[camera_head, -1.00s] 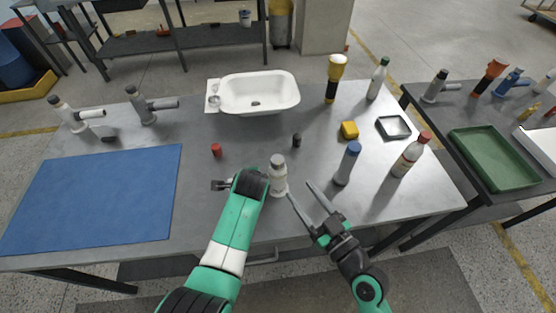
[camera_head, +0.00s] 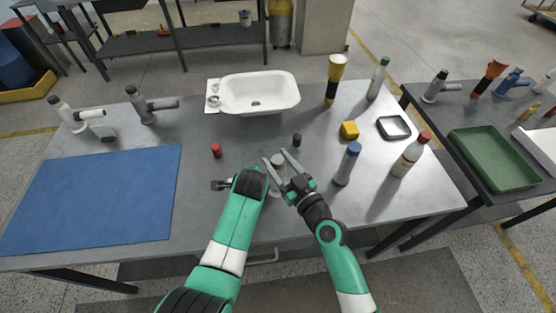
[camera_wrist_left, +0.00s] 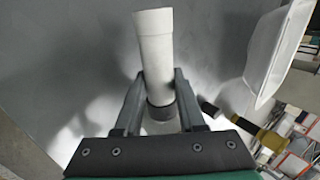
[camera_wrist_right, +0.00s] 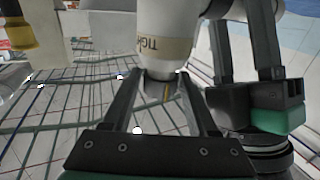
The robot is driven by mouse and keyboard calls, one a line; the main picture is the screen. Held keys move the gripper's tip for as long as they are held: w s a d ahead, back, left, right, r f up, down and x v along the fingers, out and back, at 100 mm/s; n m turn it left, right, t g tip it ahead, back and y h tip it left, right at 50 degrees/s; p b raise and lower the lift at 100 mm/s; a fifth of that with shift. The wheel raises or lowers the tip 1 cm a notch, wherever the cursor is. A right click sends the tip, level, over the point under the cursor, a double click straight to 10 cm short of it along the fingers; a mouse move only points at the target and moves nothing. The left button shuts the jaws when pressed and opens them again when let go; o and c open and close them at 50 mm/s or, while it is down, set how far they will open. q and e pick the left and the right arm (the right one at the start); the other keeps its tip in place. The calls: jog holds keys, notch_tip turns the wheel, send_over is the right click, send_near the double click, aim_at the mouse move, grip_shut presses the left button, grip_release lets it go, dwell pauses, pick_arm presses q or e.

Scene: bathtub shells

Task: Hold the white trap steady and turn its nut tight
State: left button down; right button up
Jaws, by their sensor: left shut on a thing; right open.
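The white trap (camera_head: 277,160) stands upright near the front middle of the table, partly covered by my right gripper. In the right wrist view the trap (camera_wrist_right: 165,45) carries partly readable lettering and lies between or just beyond the open fingers. I cannot tell whether they touch it, nor which part is the nut.
A white basin (camera_head: 258,92) stands behind. A red cap (camera_head: 216,150), black cap (camera_head: 297,140) and yellow block (camera_head: 349,130) lie around. A blue-capped bottle (camera_head: 347,163) stands close right of my right gripper. The blue mat (camera_head: 95,200) at left is bare.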

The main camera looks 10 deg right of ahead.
grip_shut()
jog(key=shift+w+d+f+n+g+y, duration=0.1)
jog(key=shift+d+f+n+g+y, duration=0.1)
jog(key=shift+n+g+y, duration=0.25)
jog(key=n+g+y, duration=0.2)
jog(key=y, duration=0.2)
jog(key=shift+a+r+n, duration=0.1)
jog(key=shift+n, duration=0.25)
jog(key=shift+a+n+g+y, duration=0.1)
jog(key=shift+n+g+y, duration=0.55)
jog(key=shift+g, duration=0.1)
grip_release()
jog(key=shift+r, duration=0.2)
